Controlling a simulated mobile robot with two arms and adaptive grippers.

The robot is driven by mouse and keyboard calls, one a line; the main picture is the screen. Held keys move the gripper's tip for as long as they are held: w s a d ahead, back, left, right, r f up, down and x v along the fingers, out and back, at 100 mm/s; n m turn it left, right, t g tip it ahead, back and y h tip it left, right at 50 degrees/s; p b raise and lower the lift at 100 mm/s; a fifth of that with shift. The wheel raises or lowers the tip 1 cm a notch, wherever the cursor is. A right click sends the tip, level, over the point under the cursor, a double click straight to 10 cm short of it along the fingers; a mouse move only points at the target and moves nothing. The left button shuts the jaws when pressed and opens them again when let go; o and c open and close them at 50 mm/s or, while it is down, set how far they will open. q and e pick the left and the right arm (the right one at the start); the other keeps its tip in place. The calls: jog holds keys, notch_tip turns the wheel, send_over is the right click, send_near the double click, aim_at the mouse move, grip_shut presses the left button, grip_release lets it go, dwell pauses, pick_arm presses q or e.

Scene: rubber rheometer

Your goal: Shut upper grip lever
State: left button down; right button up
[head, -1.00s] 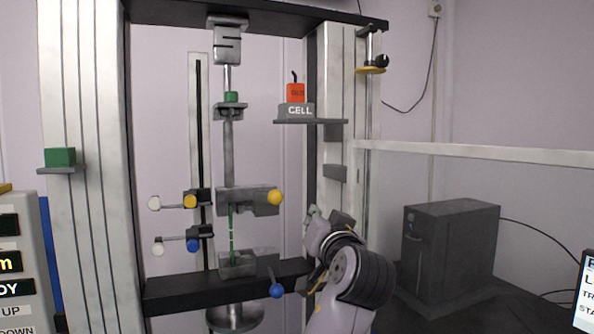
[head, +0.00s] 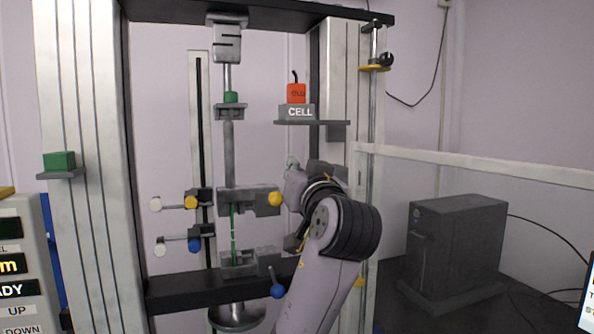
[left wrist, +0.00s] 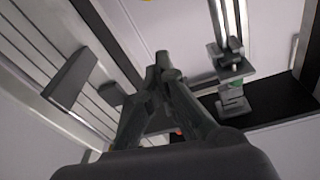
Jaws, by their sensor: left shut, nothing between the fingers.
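The upper grip (head: 240,200) is a grey block on the central rod. Its lever ends in a yellow ball knob (head: 275,199) at the block's right side. A thin green specimen (head: 233,230) runs down from it to the lower grip (head: 238,265). My left gripper (head: 292,163) is to the right of and slightly above the yellow knob, apart from it in the picture. Its fingers, in the left wrist view (left wrist: 163,62), are shut together with nothing between them. A sliver of yellow shows at that view's top edge, probably the knob. My right gripper is not in view.
The lower grip's blue ball knob (head: 277,292) is close beside my left arm. The orange block on the CELL shelf (head: 310,123) is above my gripper. The right frame column (head: 338,90) stands behind my arm. A dark box (head: 455,245) stands at right.

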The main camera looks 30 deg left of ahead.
pick_arm(q)
jog(key=r+p, duration=0.1)
jog(key=p, duration=0.2)
send_over(273, 200)
jog(key=w+d, duration=0.2)
jog(key=shift+s+f+p, duration=0.2)
jog(key=shift+f+p, duration=0.05)
jog(key=shift+f, duration=0.8)
jog(key=shift+s+f+p, duration=0.2)
jog(key=shift+f, duration=0.8)
